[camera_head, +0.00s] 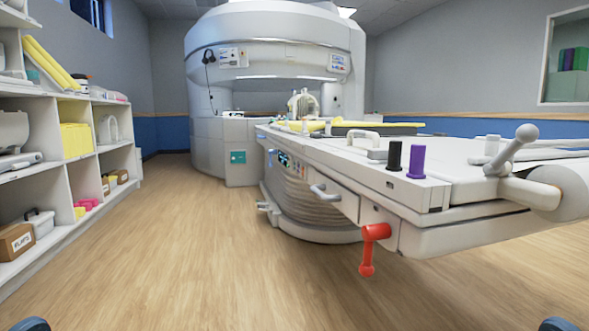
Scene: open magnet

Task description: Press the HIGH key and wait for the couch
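The couch (330,165) is a long white patient table running from the open magnet (275,75) toward the front right. A small control panel with a dark lit display (283,158) and small coloured keys (299,170) sits on the couch's side, near its magnet end. The key labels are too small to read, so I cannot tell which is HIGH. The couch stands on a ribbed grey pedestal (305,205). Only small dark rounded parts of mine show at the two bottom corners. Neither gripper can be made out, and nothing of mine is near the panel.
A red lever (371,250) hangs below the couch's near end, and a grey handle (325,193) juts from its side. Black (394,156) and purple (416,162) posts stand on top. White shelves (65,170) line the left wall. The wood floor (190,240) between is clear.

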